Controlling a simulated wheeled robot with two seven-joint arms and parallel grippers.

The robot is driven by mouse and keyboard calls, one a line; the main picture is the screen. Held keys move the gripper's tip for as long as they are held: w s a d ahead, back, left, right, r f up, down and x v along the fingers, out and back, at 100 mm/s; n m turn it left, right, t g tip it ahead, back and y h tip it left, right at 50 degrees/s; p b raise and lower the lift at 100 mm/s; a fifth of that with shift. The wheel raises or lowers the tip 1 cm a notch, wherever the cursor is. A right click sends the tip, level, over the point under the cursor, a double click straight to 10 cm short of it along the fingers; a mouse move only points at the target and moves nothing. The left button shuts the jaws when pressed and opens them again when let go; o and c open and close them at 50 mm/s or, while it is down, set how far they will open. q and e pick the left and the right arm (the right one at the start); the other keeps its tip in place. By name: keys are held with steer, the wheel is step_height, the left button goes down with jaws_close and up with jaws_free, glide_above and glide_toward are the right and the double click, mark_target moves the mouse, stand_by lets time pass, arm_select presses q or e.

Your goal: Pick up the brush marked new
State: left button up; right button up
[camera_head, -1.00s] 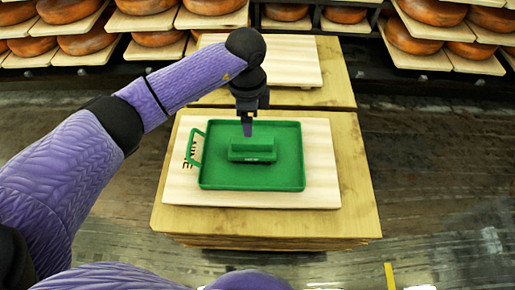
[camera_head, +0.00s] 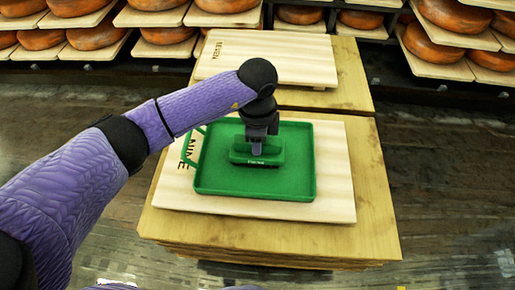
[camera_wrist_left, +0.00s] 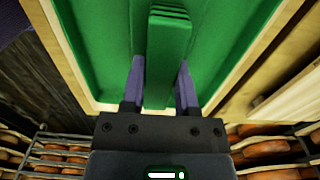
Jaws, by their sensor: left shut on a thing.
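The brush (camera_head: 240,157) is a green block with a raised grip on top and a small white label on its near face; the lettering is too small to read surely. It is in the green tray (camera_head: 309,165). My left gripper (camera_head: 257,150) reaches down from above and is shut on the brush's grip. In the left wrist view the grip of the brush (camera_wrist_left: 167,45) stands between the two purple fingers (camera_wrist_left: 160,82). I cannot tell whether the brush is lifted off the tray floor. My right gripper is not in view.
The tray lies on a pale board (camera_head: 335,205) with dark lettering, on a wooden stack (camera_head: 375,215). A second lettered board (camera_head: 270,62) lies on another stack behind. Shelves of orange cheese wheels (camera_head: 160,35) line the back. The floor (camera_head: 455,170) at right is clear.

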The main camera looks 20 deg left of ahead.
arm_select(q)
jaws_close()
